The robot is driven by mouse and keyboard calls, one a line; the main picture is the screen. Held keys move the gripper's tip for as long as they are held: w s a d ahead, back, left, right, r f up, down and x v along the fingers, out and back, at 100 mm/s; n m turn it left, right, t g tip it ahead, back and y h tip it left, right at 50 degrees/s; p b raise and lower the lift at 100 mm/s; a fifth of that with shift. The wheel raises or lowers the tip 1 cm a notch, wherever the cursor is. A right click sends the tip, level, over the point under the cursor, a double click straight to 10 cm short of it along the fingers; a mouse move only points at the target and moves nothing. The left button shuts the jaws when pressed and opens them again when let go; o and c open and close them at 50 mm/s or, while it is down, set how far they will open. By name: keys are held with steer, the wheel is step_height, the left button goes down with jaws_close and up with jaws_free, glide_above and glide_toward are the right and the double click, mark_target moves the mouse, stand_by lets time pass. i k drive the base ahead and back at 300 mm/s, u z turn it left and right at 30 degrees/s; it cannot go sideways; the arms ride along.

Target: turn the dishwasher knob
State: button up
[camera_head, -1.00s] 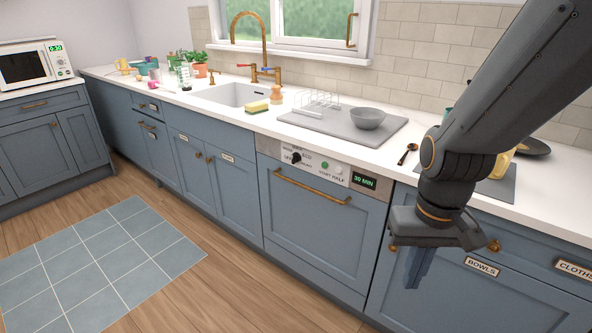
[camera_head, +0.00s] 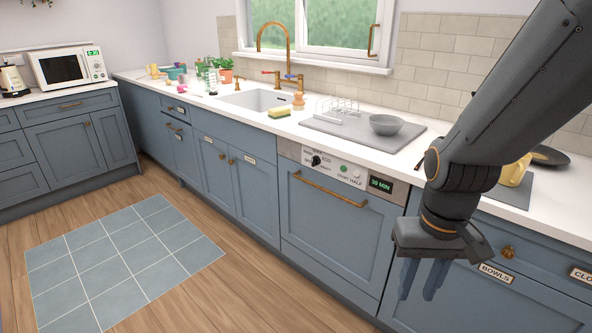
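The dishwasher (camera_head: 328,235) is built into the counter, with a blue front and a brass bar handle (camera_head: 329,189). Its light control panel (camera_head: 350,172) runs along the top. The black dishwasher knob (camera_head: 316,161) sits at the panel's left, among small printed labels. A green button and a "30 MIN" display are to its right. My gripper (camera_head: 422,281) hangs down to the right of the dishwasher, in front of the neighbouring cupboard and well apart from the knob. Its two blue-grey fingers point down with a gap between them, holding nothing.
The counter above holds a grey drying mat (camera_head: 345,139) with a bowl (camera_head: 387,124), a sponge (camera_head: 279,112) and a sink (camera_head: 254,99). Cupboard knobs and a "BOWLS" label (camera_head: 496,273) are by my gripper. The wooden floor before the dishwasher is clear; a tiled mat (camera_head: 125,255) lies left.

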mark_target(316, 160)
steer(key=u, duration=0.5)
steer(key=k, duration=1.2)
steer(key=u, duration=0.85)
steer(key=i, duration=1.75)
steer(key=z, duration=1.35)
steer(key=i, duration=0.6)
steer(key=z, duration=0.6)
